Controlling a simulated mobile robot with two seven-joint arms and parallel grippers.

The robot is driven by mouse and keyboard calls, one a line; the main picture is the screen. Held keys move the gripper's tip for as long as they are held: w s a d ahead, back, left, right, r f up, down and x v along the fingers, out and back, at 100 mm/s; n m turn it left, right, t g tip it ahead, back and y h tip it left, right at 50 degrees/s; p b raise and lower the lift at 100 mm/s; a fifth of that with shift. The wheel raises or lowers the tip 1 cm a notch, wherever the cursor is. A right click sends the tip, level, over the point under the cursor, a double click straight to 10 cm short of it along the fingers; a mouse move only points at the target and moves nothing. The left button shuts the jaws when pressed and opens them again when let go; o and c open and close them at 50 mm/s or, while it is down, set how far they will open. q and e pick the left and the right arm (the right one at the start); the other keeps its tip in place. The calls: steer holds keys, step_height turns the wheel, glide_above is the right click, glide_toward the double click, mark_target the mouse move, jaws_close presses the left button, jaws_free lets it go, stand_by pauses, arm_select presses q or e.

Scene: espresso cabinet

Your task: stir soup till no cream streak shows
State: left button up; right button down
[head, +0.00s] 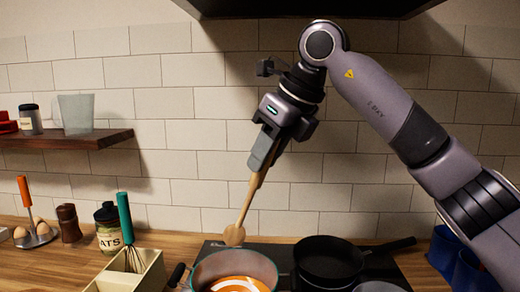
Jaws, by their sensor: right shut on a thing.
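My right gripper (264,156) is shut on a wooden spoon (246,205) and holds it tilted, head down and to the left. The spoon's head is above the far side of the soup pot (207,267), and I cannot tell the exact gap to the rim. The pot stands at the bottom edge of the head view, partly cut off. Orange soup (222,285) with a white cream streak (243,284) shows in it. My left gripper is not in view.
A black frying pan (328,258) sits on the hob right of the pot. A utensil box (151,272) with a green-handled whisk (125,218) and an oats jar (108,228) stand left. A wooden shelf (70,140) is on the left wall, a dark hood (310,6) overhead.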

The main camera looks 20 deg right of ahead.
steer(key=shift+s+f, duration=0.2)
steer(key=shift+f, duration=0.3)
step_height(320, 180, down, 14)
steer(key=b, duration=0.8)
steer(key=shift+s+a, duration=0.1)
steer(key=shift+s, duration=0.05)
stand_by(0.8)
